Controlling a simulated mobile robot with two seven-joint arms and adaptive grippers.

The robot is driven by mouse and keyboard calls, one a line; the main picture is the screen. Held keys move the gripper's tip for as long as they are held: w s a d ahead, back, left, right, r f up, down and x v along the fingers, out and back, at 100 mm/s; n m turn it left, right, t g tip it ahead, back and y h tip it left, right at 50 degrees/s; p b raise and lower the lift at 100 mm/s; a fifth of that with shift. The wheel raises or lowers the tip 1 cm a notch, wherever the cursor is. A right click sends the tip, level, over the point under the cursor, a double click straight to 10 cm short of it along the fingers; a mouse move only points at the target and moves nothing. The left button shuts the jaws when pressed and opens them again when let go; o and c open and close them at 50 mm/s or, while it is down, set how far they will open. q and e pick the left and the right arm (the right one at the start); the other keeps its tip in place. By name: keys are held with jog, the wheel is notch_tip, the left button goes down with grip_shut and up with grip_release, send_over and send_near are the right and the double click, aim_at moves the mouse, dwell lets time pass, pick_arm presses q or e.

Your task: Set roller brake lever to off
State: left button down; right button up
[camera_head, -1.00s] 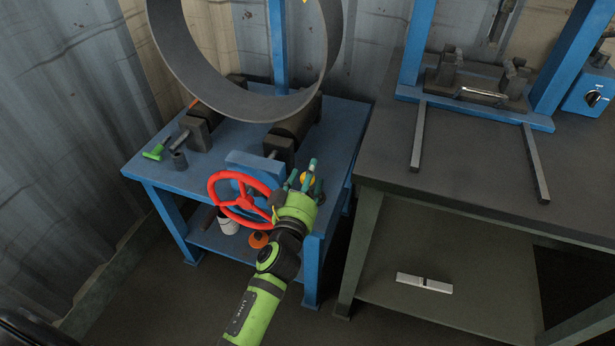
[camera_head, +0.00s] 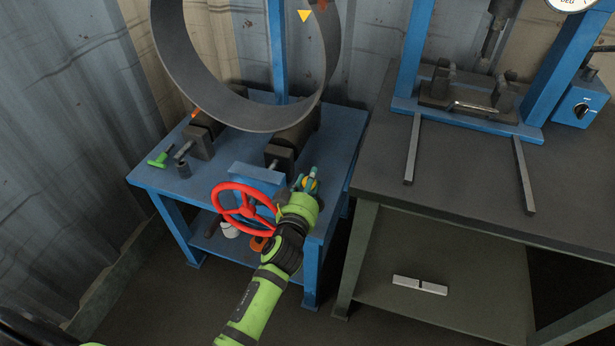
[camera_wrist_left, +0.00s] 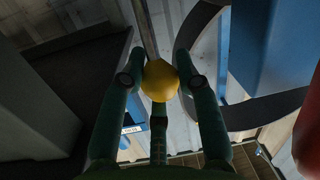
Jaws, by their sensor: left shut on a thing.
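The brake lever shows as a metal rod (camera_wrist_left: 147,30) with a yellow ball knob (camera_wrist_left: 160,81) at its end in the left wrist view. In the head view the yellow knob (camera_head: 311,184) is a small patch at the right front of the blue bench, mostly covered by the fingers. My left gripper (camera_head: 307,181) is shut on the knob. In the left wrist view the green fingers of the left gripper (camera_wrist_left: 158,85) close around the ball from both sides. My right gripper is not in view.
A red handwheel (camera_head: 243,205) is close left of my left gripper. A large grey pipe ring (camera_head: 240,112) rests on the rollers of the blue bench (camera_head: 230,172). A green-handled lever (camera_head: 159,158) is at the far left. A dark table (camera_head: 450,165) stands to the right.

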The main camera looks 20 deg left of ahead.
pick_arm(q)
jog(key=w+g+p, duration=0.7)
jog(key=w+p, duration=0.2)
jog(key=w, duration=0.1)
jog(key=shift+w+d+f+m, duration=0.15)
jog(key=shift+w+f+m, duration=0.15)
jog(key=shift+w+f, duration=0.05)
jog(key=shift+r, duration=0.1)
dwell(0.4)
jog(key=c, duration=0.9)
grip_release()
